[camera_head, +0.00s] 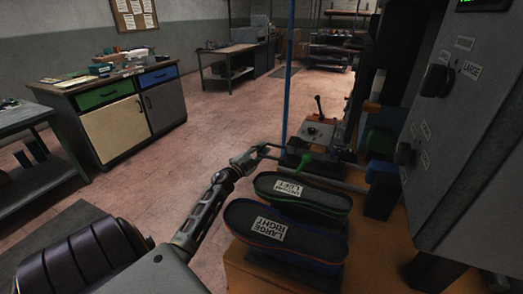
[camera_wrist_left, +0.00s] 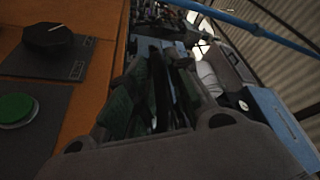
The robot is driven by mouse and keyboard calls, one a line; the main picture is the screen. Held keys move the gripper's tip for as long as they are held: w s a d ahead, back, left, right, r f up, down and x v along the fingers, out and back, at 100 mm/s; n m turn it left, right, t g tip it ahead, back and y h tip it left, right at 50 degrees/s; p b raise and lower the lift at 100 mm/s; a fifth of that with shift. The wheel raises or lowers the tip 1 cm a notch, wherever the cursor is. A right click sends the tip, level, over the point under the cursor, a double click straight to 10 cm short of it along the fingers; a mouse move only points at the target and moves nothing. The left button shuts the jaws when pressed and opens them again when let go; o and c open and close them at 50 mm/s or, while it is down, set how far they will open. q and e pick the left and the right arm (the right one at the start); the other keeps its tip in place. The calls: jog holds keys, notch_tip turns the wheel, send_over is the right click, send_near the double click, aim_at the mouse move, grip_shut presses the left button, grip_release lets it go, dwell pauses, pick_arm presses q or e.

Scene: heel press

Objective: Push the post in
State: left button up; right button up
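My left gripper (camera_head: 264,150) is at the end of my outstretched left arm, beside the black front part (camera_head: 294,158) of the press, by the green-knobbed lever (camera_head: 304,161). A thin metal rod runs there, close to the fingertips; I cannot tell whether they touch it, or which part is the post. In the left wrist view my left gripper's dark fingers (camera_wrist_left: 165,88) point away from the camera; whether they are open or shut is unclear. My right gripper is not in view.
A grey control box (camera_head: 470,130) stands at right. A blue pole (camera_head: 289,75) rises behind my gripper. Open floor lies left.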

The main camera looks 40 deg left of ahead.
pick_arm(q)
grip_shut()
jog(key=d, duration=0.2)
jog(key=w+d+p, duration=0.1)
jog(key=d, duration=0.1)
jog(key=shift+w, duration=0.1)
jog(key=shift+o, duration=2)
grip_release()
jog(key=shift+o, duration=0.3)
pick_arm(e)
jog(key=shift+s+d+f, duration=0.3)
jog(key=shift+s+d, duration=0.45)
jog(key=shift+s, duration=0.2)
